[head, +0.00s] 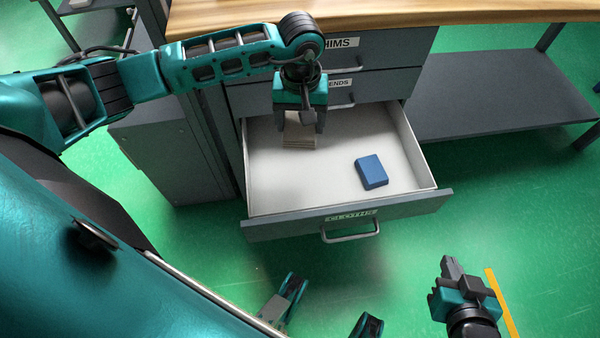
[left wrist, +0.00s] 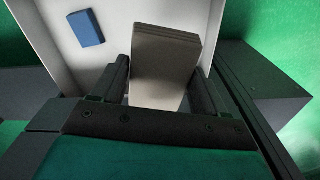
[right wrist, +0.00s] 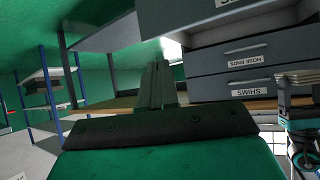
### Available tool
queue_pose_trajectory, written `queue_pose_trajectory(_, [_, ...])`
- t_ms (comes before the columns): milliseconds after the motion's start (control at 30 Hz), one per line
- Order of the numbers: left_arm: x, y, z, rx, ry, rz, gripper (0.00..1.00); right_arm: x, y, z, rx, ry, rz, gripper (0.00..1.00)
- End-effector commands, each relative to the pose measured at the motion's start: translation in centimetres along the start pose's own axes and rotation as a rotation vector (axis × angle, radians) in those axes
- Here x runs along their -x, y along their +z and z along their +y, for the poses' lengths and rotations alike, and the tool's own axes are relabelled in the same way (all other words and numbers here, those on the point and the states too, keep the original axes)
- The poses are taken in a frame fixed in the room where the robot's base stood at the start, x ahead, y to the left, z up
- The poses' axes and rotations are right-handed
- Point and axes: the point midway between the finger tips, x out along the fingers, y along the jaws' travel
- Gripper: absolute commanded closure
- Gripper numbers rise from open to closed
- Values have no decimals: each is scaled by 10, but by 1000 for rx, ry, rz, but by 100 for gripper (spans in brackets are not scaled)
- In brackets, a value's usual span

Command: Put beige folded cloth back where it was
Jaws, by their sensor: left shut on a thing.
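The beige folded cloth (head: 299,132) is between the fingers of my left gripper (head: 303,125), over the left back part of the open bottom drawer (head: 275,188). In the left wrist view the cloth (left wrist: 165,60) shows its stacked folds, with a finger on each side. My left gripper (left wrist: 160,90) is shut on it. I cannot tell whether the cloth touches the drawer floor. My right gripper (head: 450,272) is low at the right, away from the drawer. In the right wrist view its fingers (right wrist: 158,85) look close together with nothing between them.
A blue folded cloth (head: 371,171) lies in the drawer's right half. Two shut drawers (head: 375,88) are above, under the wooden worktop (head: 400,10). A grey lower shelf (head: 480,95) is at the right.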

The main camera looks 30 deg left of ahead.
Motion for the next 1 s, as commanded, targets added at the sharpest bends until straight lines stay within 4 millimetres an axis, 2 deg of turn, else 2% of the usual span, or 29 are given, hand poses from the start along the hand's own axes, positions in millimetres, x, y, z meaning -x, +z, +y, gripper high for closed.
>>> queue_pose_trajectory(33, [-21, -4, 0, 36, 1, -2, 51, -12, 16, -1, 1, -4, 2, 100])
queue_pose_trajectory(100, [-32, -10, 1, 83, 2, -6, 51, -19, 23, -2, 3, -10, 2, 100])
queue_pose_trajectory(300, [-52, -20, -1, 183, 1, -15, 51, -33, 31, -6, 9, -24, 13, 100])
queue_pose_trajectory(467, [-59, -24, -1, 216, 2, -20, 51, -35, 30, -6, 10, -25, 20, 100])
queue_pose_trajectory(567, [-74, -23, -1, 222, -1, -23, 51, -37, 32, -6, 9, -26, 20, 100])
queue_pose_trajectory(1000, [-188, -20, 0, 220, 1, -23, 51, -51, 48, -14, -8, -43, 9, 100])
